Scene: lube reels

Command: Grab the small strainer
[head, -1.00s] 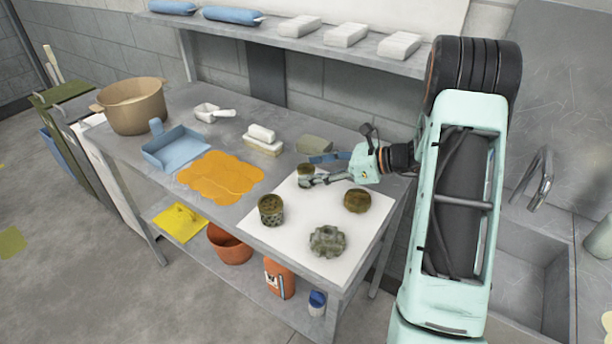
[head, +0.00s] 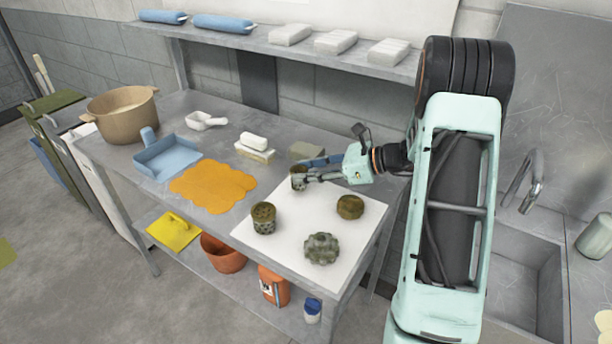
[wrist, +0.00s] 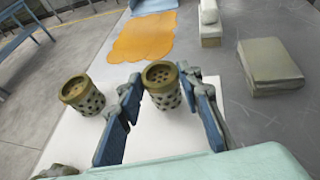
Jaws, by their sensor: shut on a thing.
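The small strainer (wrist: 164,85) is an olive-brown perforated cup with a rimmed, holed top. My gripper (wrist: 158,93) is shut on it, with one blue finger on each side in the wrist view. In the head view my gripper (head: 302,178) holds the small strainer (head: 297,172) at the back left of the white sheet (head: 290,222). I cannot tell whether its base touches the sheet. A similar, larger-looking strainer (head: 263,217) stands upright on the sheet's left part, and it shows left of my gripper in the wrist view (wrist: 83,95).
A round brown part (head: 350,206) and a lobed grey-green part (head: 321,248) lie on the sheet. A grey-green block (wrist: 269,66), a brush-like block (head: 254,152), an orange cloth (head: 212,186) and a blue dustpan (head: 166,158) lie behind or left. A sink (head: 515,265) is right.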

